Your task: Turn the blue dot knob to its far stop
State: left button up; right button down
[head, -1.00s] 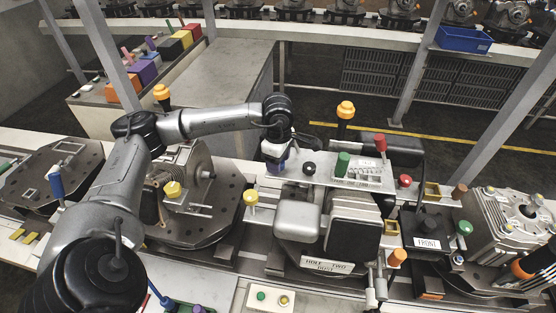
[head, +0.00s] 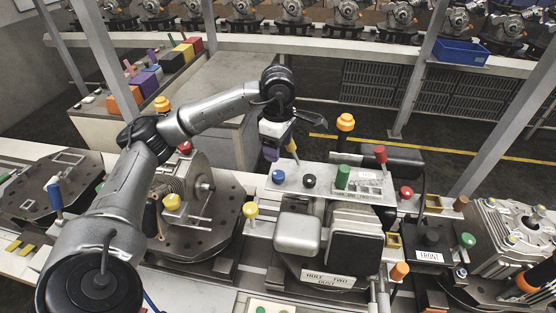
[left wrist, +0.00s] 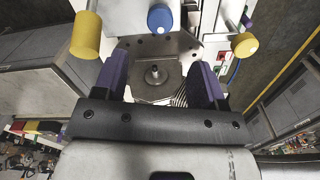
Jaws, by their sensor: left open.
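The blue knob (head: 278,176) stands at the left end of the light panel (head: 325,192), beside a black knob (head: 309,181). In the left wrist view the blue knob (left wrist: 160,18) is near the top, beyond the fingertips, with a pale dot on its face. My left gripper (head: 274,150) hangs above and behind the panel's left end, apart from the blue knob. Its purple fingers (left wrist: 159,62) are spread with nothing held between them. My right gripper is in neither view.
A green cylinder (head: 342,177) and a red knob (head: 406,193) are on or near the panel's right part. A yellow knob (head: 250,210) stands left of it. An orange-topped post (head: 345,123) rises behind the panel. A blue bin (head: 462,46) sits on the far shelf.

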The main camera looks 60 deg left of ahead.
pick_arm(q)
jog(key=shift+r+p, duration=0.35)
jog(key=shift+r, duration=1.55)
